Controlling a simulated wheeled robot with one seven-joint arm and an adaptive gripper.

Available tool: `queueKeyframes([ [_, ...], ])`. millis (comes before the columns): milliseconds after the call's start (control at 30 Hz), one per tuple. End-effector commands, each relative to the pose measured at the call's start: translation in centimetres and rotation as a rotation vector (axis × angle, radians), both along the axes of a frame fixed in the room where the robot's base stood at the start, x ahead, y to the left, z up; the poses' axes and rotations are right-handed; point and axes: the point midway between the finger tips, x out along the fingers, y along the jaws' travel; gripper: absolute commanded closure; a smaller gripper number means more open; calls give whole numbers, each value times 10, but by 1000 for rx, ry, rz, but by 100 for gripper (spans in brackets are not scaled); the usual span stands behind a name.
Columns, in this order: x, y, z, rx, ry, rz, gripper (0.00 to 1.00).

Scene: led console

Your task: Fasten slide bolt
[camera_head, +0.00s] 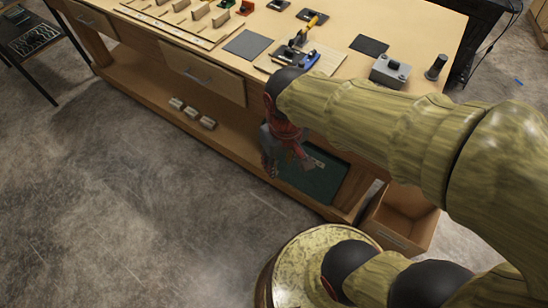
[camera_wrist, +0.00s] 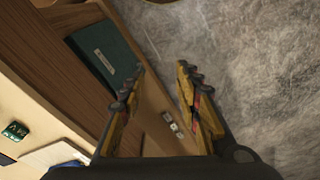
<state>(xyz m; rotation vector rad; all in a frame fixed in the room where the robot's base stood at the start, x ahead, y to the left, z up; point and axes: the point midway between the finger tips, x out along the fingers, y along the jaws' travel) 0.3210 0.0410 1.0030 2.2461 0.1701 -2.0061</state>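I cannot pick out the slide bolt for certain. On the bench top (camera_head: 345,32) in the head view, a wooden board (camera_head: 327,62) carries a dark metal device with blue and yellow handles (camera_head: 302,50). Right of it stands a grey block with a black knob (camera_head: 390,69). My gripper (camera_head: 284,160) hangs low in front of the bench, below the top and apart from these things. The wrist view shows its two fingers (camera_wrist: 160,74) spread, with nothing between them.
A dark green case (camera_head: 312,178) lies on the lower shelf behind my gripper, with several small blocks (camera_head: 192,113) to the left. A drawer (camera_head: 203,72) is in the bench front. An open wooden box (camera_head: 405,215) stands on the floor at right.

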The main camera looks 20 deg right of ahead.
Motion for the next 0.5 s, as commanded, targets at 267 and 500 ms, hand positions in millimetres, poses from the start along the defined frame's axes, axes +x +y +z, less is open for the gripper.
queueKeyframes([
  [267,18,8,-66,-123,227,140,65],
  [500,29,6,-124,-259,409,283,65],
])
